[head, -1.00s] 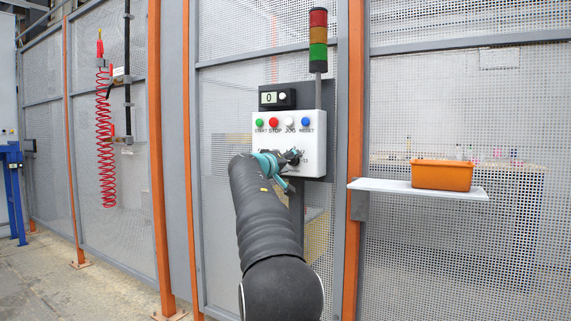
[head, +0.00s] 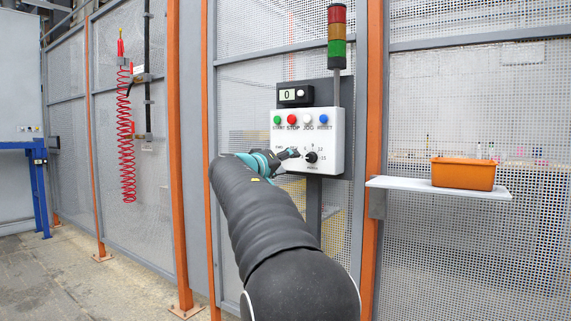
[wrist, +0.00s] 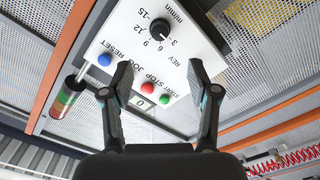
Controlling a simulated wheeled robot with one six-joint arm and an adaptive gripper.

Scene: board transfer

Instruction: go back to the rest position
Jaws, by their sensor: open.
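My gripper (head: 284,157) is in front of the lower left of a white control box (head: 332,140) in the head view. In the wrist view my gripper (wrist: 163,88) has its two dark fingers spread apart, with nothing between them. The box carries green, red, white and blue buttons along its top and a black dial (head: 311,157) below, which also shows in the wrist view (wrist: 160,28). I cannot tell whether a fingertip touches the box. A counter (head: 296,95) above the box reads 0.
A stack light (head: 337,36) stands above the box. An orange bin (head: 463,173) sits on a white shelf (head: 400,184) to the right. A red coiled hose (head: 126,150) hangs on the left. Mesh fence panels with orange posts (head: 180,150) stand behind.

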